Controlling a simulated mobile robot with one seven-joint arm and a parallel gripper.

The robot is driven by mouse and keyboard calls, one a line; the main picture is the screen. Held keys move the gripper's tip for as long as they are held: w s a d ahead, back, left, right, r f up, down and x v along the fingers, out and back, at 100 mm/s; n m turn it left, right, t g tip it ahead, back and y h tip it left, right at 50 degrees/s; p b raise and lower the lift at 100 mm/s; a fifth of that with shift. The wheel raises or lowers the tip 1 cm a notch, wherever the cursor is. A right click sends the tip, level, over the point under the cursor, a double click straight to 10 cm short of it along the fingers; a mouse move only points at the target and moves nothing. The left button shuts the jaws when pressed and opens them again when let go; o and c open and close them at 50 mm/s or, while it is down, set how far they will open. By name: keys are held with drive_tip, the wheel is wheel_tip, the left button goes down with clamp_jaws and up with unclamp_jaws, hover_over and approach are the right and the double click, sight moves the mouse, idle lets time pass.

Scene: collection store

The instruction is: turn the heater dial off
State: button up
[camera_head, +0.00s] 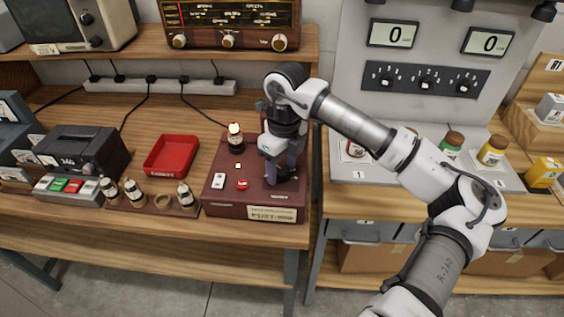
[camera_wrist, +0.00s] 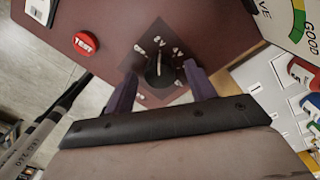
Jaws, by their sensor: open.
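A round black dial (camera_wrist: 158,72) sits on a dark square plate with several white marks around it. The plate is on a maroon box (camera_head: 235,208) on the wooden bench. The marks are too small to read, so I cannot tell the dial's setting. My gripper (camera_head: 284,172) points down over the right part of the box. In the wrist view my gripper (camera_wrist: 160,76) is open, with one purple finger on each side of the dial. I cannot tell whether the fingers touch it. In the head view the gripper hides the dial.
A red TEST button (camera_wrist: 86,43) is on the box, also visible in the head view (camera_head: 242,184). A lit bulb (camera_head: 235,129) stands at its back left. A red tray (camera_head: 171,155) and several tubes are to the left. A gauge (camera_wrist: 299,22) shows near the dial.

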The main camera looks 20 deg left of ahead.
drive_tip(key=shift+f, duration=0.1)
drive_tip(key=c, duration=1)
drive_tip(key=shift+o, duration=0.2)
drive_tip(key=shift+f+b, duration=0.1)
drive_tip(key=shift+b, duration=0.4)
drive_tip(key=shift+f+n+b, duration=0.1)
drive_tip(key=shift+n+b, duration=0.6)
drive_tip(key=shift+b, duration=0.15)
drive_tip(key=n+b, duration=0.2)
drive_tip(key=b, duration=0.1)
drive_tip(key=n+b, duration=0.1)
drive_tip(key=n, duration=0.1)
drive_tip(key=n+b, duration=0.2)
drive_tip(key=n, duration=0.1)
drive_tip(key=shift+a+r+n, duration=0.1)
drive_tip(key=shift+r+n, duration=0.15)
drive_tip(key=shift+n, duration=0.05)
